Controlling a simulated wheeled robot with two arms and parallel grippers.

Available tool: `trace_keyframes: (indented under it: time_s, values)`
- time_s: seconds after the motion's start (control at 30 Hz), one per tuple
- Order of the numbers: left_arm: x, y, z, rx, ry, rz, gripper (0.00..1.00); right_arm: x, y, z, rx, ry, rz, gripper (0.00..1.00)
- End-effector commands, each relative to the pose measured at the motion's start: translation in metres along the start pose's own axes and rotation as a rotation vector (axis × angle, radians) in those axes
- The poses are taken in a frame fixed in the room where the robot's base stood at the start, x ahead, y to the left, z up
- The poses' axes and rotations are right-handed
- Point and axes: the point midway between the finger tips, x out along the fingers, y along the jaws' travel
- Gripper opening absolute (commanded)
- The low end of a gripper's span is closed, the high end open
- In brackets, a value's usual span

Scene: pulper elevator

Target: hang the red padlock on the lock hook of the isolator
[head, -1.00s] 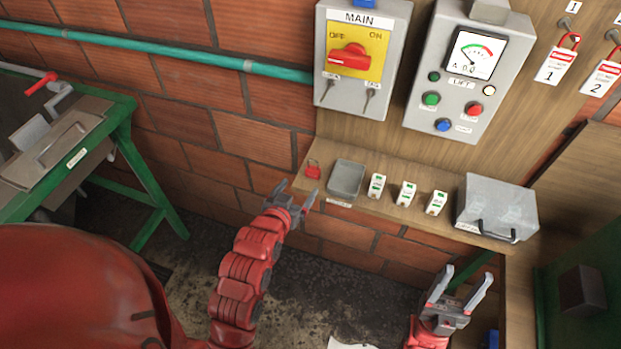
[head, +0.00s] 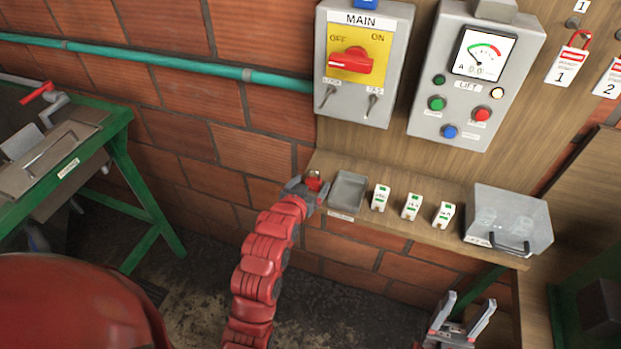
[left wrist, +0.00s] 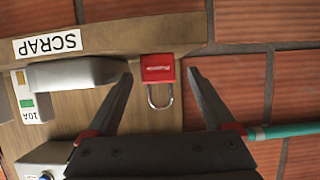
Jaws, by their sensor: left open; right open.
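The red padlock (head: 314,181) stands at the left end of the wooden shelf, and its body and steel shackle show in the left wrist view (left wrist: 158,68). My left gripper (head: 309,187) is at the padlock, its fingers open on either side with gaps to both in the left wrist view (left wrist: 160,78). The isolator (head: 362,70) is the grey MAIN box with a red handle turned across a yellow plate, on the board above. My right gripper (head: 459,318) is open and empty at lower right.
A grey tray (head: 347,192), labelled SCRAP in the left wrist view, stands just right of the padlock. Several white breakers and a clear lidded box (head: 508,221) follow along the shelf (head: 395,222). The lift panel (head: 477,75) is right of the isolator. A teal pipe (head: 160,64) crosses the brick wall.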

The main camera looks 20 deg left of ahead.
Motion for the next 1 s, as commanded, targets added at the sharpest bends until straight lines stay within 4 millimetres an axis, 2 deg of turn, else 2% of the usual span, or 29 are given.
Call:
trace_keyframes:
  time_s: [0.03, 0.17, 0.4, 0.47, 0.9, 1.0]
  values:
    - [0.005, 0.000, -0.004, -0.001, 0.001, 0.000, 0.88, 0.007, 0.000, -0.001, 0.000, 0.000, 0.000, 0.57]
    - [0.017, 0.000, -0.001, 0.000, -0.001, 0.000, 0.88, 0.010, 0.001, -0.002, 0.000, 0.000, 0.000, 0.57]
    - [0.019, -0.001, -0.001, 0.000, 0.003, -0.001, 0.88, 0.009, 0.001, -0.002, 0.000, 0.000, 0.000, 0.57]
    - [0.019, -0.001, -0.001, 0.000, 0.003, -0.001, 0.79, 0.009, 0.001, -0.002, 0.000, 0.000, 0.000, 0.57]
    - [0.019, -0.001, 0.000, 0.000, 0.002, -0.001, 0.00, 0.009, 0.001, -0.002, 0.000, 0.000, 0.000, 0.57]
    - [0.019, -0.001, 0.000, 0.000, 0.002, -0.001, 0.00, 0.009, 0.001, -0.002, 0.000, 0.000, 0.000, 0.57]
